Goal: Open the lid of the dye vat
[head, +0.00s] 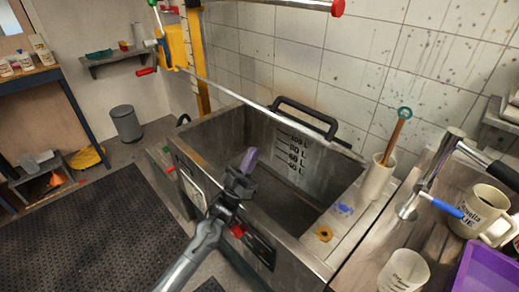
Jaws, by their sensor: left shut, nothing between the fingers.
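The dye vat (190,160) is a rectangular grey metal tank in the middle of the head view. Its top is uncovered, and I see its inside, with litre marks on the far inner wall. A black bar handle (308,112) stands at the back rim; I cannot tell whether it belongs to the lid, and no lid covers the opening. My left gripper (247,167) is shut and empty, with a purple tip pointing up. It is over the vat's near side in the picture, apart from the black handle. My right gripper is not in view.
A beige holder (377,178) with a wooden-handled tool stands on the right ledge. A mug (481,211), a white cup (403,271), a metal fitting with a blue lever (446,208) and a purple tray (488,270) crowd the right. A yellow post (197,55) rises behind.

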